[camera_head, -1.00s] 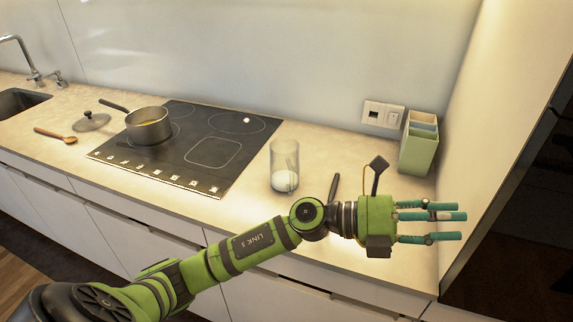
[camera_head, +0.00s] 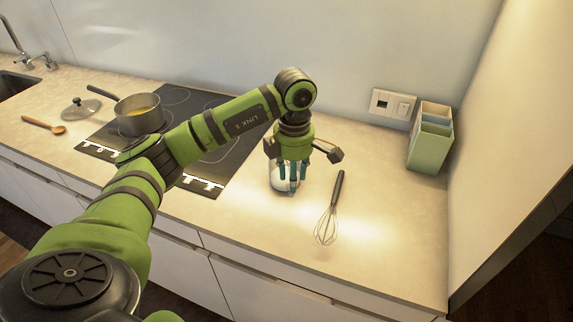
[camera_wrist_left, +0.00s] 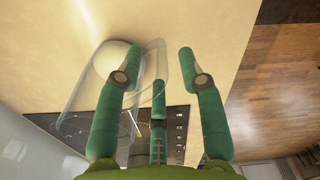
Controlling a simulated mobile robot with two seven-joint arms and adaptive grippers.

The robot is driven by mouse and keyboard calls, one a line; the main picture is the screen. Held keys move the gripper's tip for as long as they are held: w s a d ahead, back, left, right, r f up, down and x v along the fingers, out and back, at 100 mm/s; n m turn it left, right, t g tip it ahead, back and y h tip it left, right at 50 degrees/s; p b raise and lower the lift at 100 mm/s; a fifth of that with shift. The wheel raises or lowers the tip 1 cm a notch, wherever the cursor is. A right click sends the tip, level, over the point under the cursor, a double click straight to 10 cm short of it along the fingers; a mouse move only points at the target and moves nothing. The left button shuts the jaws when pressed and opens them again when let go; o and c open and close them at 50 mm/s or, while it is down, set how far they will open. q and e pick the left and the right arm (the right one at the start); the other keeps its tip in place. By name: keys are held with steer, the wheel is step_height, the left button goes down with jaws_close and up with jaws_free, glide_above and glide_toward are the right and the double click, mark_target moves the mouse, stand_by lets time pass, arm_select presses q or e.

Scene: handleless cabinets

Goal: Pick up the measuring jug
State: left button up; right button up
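The measuring jug (camera_head: 275,183) is a clear glass vessel with something white at its bottom, standing upright on the counter right of the hob. My left gripper (camera_head: 291,182) points down at the jug, and its fingers and palm hide much of it. In the left wrist view the jug (camera_wrist_left: 82,98) lies mostly left of the spread green fingers (camera_wrist_left: 160,65), with its right edge reaching into the gap between them. The fingers are open; whether any finger touches the glass I cannot tell. My right gripper is not in view.
A whisk (camera_head: 329,222) lies on the counter just right of the jug. A green container (camera_head: 428,150) stands by the right wall. A pot (camera_head: 140,122) sits on the black hob (camera_head: 210,178), with a lid (camera_head: 80,108) and wooden spoon (camera_head: 44,125) further left. The right counter is mostly clear.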

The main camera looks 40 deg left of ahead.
mark_target(292, 196)
arm_select(q)
steer(key=f+p, duration=0.2)
steer(key=f, duration=0.2)
steer(key=shift+s, duration=0.2)
steer(key=shift+w+f, duration=0.15)
steer(key=shift+f, duration=0.05)
steer(key=shift+r, duration=0.1)
jaws_close()
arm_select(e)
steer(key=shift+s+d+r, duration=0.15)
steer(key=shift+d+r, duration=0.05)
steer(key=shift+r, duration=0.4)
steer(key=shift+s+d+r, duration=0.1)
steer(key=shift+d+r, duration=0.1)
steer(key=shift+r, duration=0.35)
arm_select(q)
steer(key=shift+r, duration=0.2)
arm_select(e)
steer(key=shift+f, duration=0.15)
